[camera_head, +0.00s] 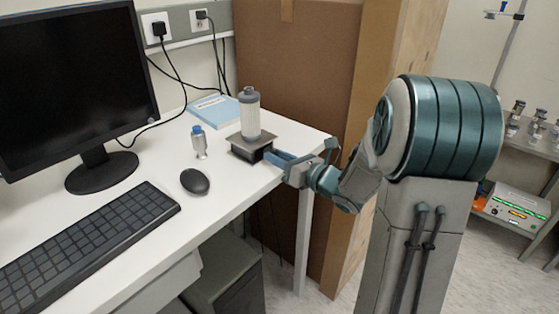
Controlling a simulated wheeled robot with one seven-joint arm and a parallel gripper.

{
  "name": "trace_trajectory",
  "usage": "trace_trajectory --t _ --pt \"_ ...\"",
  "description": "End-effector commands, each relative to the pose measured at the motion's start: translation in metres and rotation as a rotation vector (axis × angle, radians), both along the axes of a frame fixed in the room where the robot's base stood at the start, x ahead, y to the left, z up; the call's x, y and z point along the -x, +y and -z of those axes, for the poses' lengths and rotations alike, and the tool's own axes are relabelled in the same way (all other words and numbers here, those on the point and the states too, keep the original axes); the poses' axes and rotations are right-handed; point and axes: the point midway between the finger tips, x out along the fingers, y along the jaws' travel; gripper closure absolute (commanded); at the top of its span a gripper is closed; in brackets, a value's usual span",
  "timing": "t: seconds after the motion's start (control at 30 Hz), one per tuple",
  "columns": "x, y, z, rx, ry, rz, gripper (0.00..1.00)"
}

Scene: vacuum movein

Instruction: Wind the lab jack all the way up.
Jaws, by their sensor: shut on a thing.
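The lab jack (241,147) stands on the white desk close to its right edge. It looks low, with its top plate only a little above the desk. A clear bottle with a grey cap (250,113) stands upright on the top plate. My gripper (268,160) reaches in from the right at the jack's right side, its blue fingers level with the jack's body. It is shut on what appears to be the jack's knob, which the fingers hide.
A monitor (75,75) and keyboard (85,245) fill the left. A large brown box (295,70) stands behind the desk's right end.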

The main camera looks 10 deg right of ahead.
Motion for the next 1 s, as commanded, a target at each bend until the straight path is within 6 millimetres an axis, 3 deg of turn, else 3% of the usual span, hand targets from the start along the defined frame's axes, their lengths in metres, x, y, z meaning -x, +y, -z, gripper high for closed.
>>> trace_trajectory --t 0.47,0.5,0.57,1.0 --pt "0.0001 -0.0016 -0.0004 -0.056 0.039 0.005 0.96" --pt "0.0 -0.0017 -0.0004 -0.056 0.039 0.005 0.68" --pt "0.0001 -0.0015 -0.0004 -0.055 0.038 0.004 0.51" --pt "0.0099 -0.0078 0.0008 -0.053 0.039 0.003 0.51"
